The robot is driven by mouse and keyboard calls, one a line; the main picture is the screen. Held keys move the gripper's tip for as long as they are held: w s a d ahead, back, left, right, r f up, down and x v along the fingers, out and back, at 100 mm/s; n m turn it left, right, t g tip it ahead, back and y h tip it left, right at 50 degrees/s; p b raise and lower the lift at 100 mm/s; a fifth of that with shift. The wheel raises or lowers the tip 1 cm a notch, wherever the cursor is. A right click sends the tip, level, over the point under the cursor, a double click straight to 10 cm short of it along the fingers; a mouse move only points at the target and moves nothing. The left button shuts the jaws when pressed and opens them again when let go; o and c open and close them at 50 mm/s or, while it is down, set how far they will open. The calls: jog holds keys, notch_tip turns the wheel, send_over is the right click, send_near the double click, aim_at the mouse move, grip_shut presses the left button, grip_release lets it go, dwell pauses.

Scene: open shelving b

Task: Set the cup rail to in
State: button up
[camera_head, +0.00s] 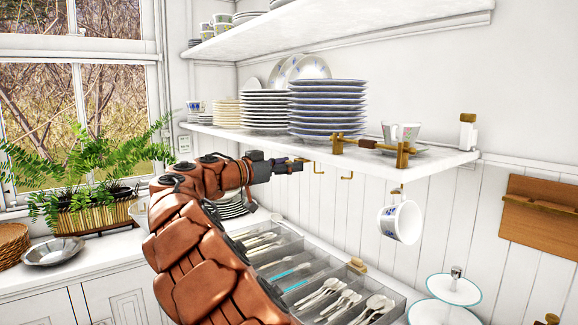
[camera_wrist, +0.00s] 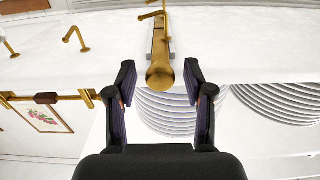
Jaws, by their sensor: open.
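A brass rail with a rounded end knob (camera_wrist: 160,76), which I take to be the cup rail, shows in the wrist view, with hooks farther along it. Its end is between my open fingers; I cannot tell whether they touch it. My gripper (camera_wrist: 160,80) has a gap on each side of the knob. In the head view my gripper (camera_head: 296,165) is at the front edge of the lower shelf (camera_head: 462,159), left of the brass hooks (camera_head: 346,177). The rail's end is hidden there. A white and blue cup (camera_head: 401,222) hangs under the shelf's right part.
Stacked plates (camera_head: 327,110) stand on the shelf near my gripper. A brass-posted bar with a wooden middle (camera_head: 368,144) and a cup (camera_head: 402,133) are farther right. A cutlery tray (camera_head: 393,302) lies on the counter below. A fern (camera_head: 95,172) stands left.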

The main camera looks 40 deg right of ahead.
jog(key=w+a, duration=0.1)
jog(key=a, duration=1)
jog(key=shift+a, duration=0.3)
